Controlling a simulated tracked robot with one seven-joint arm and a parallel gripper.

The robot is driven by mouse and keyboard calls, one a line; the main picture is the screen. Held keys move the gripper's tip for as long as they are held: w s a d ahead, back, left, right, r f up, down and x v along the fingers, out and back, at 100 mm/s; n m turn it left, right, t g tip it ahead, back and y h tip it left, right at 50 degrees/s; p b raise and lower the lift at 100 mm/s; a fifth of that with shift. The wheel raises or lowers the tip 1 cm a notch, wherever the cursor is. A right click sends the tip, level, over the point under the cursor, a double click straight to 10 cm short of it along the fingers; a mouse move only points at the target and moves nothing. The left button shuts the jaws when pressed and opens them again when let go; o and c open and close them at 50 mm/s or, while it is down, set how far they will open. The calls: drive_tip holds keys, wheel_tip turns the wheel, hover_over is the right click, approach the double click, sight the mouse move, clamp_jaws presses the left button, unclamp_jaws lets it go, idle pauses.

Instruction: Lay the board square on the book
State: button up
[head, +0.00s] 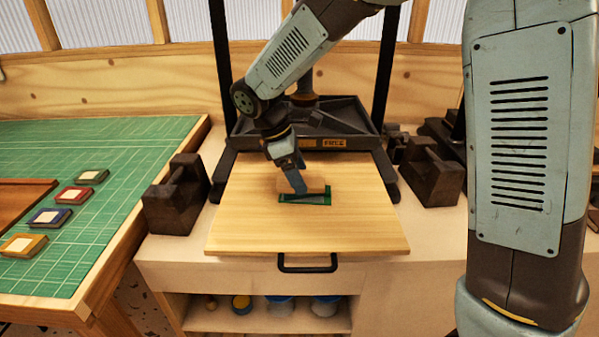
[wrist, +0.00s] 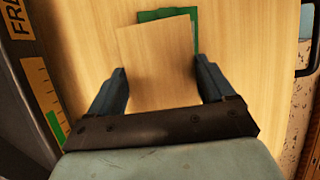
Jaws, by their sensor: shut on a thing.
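My gripper (head: 297,187) is shut on a small pale wooden board (wrist: 157,55), with one finger on each side of it in the wrist view. The board also shows just behind the fingers in the head view (head: 316,184). The green book (head: 316,199) lies on the large wooden slab, under the board. In the wrist view, a strip of the book (wrist: 196,28) shows past the board's far and right edges. The board is turned slightly against the book and sits off to the left there. Most of the book is hidden. I cannot tell whether board and book touch.
The wooden slab (head: 255,225) has a black handle (head: 307,264) at its front and is otherwise clear. A dark press frame (head: 345,117) stands behind. Dark metal weights (head: 176,198) flank the slab. A green cutting mat (head: 130,150) with several coloured small items lies left.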

drive_tip(key=shift+f, duration=0.1)
drive_tip(key=o, duration=0.9)
drive_tip(key=v, duration=1.2)
drive_tip(key=shift+d+r, duration=0.1)
drive_tip(key=shift+r, duration=0.15)
